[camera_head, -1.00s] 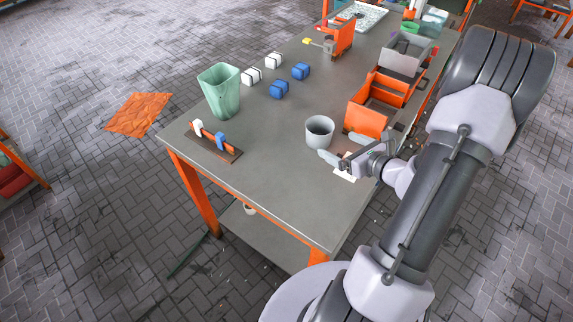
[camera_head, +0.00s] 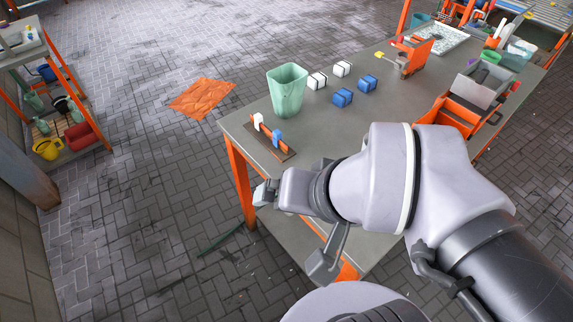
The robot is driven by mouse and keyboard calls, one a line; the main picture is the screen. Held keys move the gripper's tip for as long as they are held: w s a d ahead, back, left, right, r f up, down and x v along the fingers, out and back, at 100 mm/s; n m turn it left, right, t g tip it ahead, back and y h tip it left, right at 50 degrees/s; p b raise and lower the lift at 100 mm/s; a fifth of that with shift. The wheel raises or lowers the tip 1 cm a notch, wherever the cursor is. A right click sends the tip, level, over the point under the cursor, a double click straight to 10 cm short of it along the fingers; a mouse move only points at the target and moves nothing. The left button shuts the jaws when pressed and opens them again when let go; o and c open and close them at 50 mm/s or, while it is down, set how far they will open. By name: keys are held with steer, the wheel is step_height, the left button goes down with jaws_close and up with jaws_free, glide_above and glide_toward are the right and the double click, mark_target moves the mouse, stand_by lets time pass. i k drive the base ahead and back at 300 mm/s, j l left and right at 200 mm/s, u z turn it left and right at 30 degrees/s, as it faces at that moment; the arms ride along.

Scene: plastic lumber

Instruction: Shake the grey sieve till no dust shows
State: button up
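I cannot make out the grey sieve for certain. The round grey cup-like vessel that stood on the table near my gripper a second ago is not visible now; my arm covers that part of the table. My gripper (camera_head: 264,193) is at the front left edge of the table, at the far end of my arm, with pale fingertips showing. My wrist hides most of it, so its opening and anything in it cannot be seen. No dust can be made out.
The grey table (camera_head: 240,125) holds a green bin (camera_head: 287,92), a small rack (camera_head: 270,137), white blocks (camera_head: 317,81) and blue blocks (camera_head: 342,97). An orange crate (camera_head: 445,114) and a grey box (camera_head: 480,86) stand at right. An orange sheet (camera_head: 202,97) lies on the floor.

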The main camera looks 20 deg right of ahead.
mark_target(482, 81)
steer(key=k+l+z, duration=0.1)
steer(key=z, duration=1.65)
steer(key=k+l, duration=0.05)
steer(key=l, duration=0.05)
